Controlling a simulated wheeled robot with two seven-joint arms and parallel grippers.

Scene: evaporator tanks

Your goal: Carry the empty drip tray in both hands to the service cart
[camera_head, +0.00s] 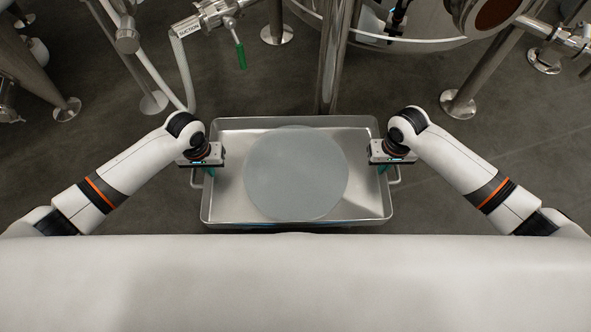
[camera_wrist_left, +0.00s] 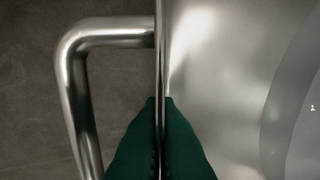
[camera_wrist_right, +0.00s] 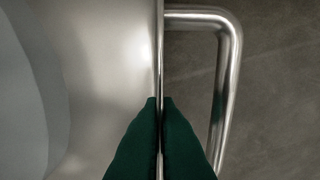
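The drip tray (camera_head: 228,196) is a shallow rectangular metal tray in the middle of the head view, below my head. A flat, pale grey-blue disc (camera_head: 296,175) shows inside it; I cannot tell whether it is a solid thing or liquid. My left gripper (camera_head: 209,171) is shut on the tray's left wall. In the left wrist view its green fingers (camera_wrist_left: 160,100) pinch the thin rim, beside the bar handle (camera_wrist_left: 76,85). My right gripper (camera_head: 383,168) is shut on the right wall in the same way, its fingers (camera_wrist_right: 160,100) beside the other handle (camera_wrist_right: 227,80). No service cart is visible.
A steel leg (camera_head: 332,65) stands just behind the tray's far edge. More tank legs stand at the left (camera_head: 150,85) and right (camera_head: 470,88). A suction valve with a green handle (camera_head: 240,53) and hose hangs behind at the left. Grey floor (camera_head: 480,150) lies open at the right.

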